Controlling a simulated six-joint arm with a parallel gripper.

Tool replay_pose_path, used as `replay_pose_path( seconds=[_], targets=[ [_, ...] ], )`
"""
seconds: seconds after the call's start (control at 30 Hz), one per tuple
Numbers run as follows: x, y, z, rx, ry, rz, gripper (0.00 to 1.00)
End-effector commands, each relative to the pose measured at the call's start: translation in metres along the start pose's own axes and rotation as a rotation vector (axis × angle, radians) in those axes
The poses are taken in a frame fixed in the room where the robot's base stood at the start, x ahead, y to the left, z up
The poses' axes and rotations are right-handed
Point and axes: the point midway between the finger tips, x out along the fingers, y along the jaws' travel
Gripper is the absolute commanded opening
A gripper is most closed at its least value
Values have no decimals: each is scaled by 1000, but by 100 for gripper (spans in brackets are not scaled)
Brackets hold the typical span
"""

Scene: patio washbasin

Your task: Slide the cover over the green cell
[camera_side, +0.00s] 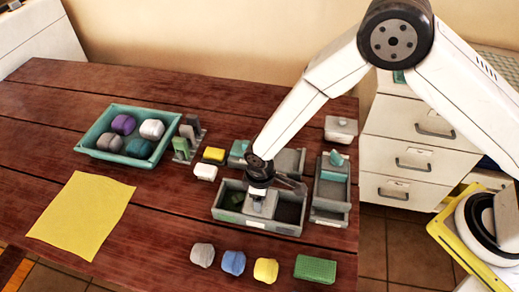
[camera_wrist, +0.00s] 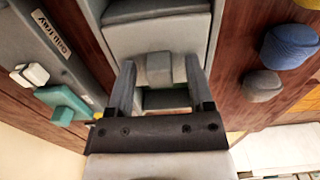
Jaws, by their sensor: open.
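A grey box (camera_side: 219,209) with cells stands on the wooden table. Its left cell has a dark green floor (camera_side: 233,201), and its right cell (camera_side: 290,209) looks dark and open. A light grey cover (camera_side: 267,206) lies across the middle of the box, right of the green cell. In the wrist view the cover (camera_wrist: 158,40) carries a square grey knob (camera_wrist: 158,69). My gripper (camera_wrist: 157,76) is open, with one finger on each side of the knob and visible gaps. A dark greenish strip (camera_wrist: 166,99) shows beyond the knob. In the side view my gripper (camera_side: 261,197) hides the knob.
Another grey tray (camera_side: 331,190) stands close on the right, and a further one (camera_side: 290,161) behind. Several rounded lumps and a green block (camera_side: 315,268) lie in front. A teal tray (camera_side: 91,134) and yellow cloth (camera_side: 82,213) are at left. The table between cloth and box is clear.

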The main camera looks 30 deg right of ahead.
Motion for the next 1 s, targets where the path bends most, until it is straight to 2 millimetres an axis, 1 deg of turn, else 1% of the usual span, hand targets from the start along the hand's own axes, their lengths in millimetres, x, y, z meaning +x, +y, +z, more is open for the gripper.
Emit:
replay_pose_path(
  seconds=[0.2,0.27,0.3,0.37,0.4,0.43,1.0],
  targets=[
    [0,0,0,0,0,0,68],
    [0,0,0,0,0,0,49],
    [0,0,0,0,0,0,36],
    [0,0,0,0,0,0,17],
    [0,0,0,0,0,0,4],
    [0,0,0,0,0,0,0],
    [0,0,0,0,0,0,0]
  ],
)
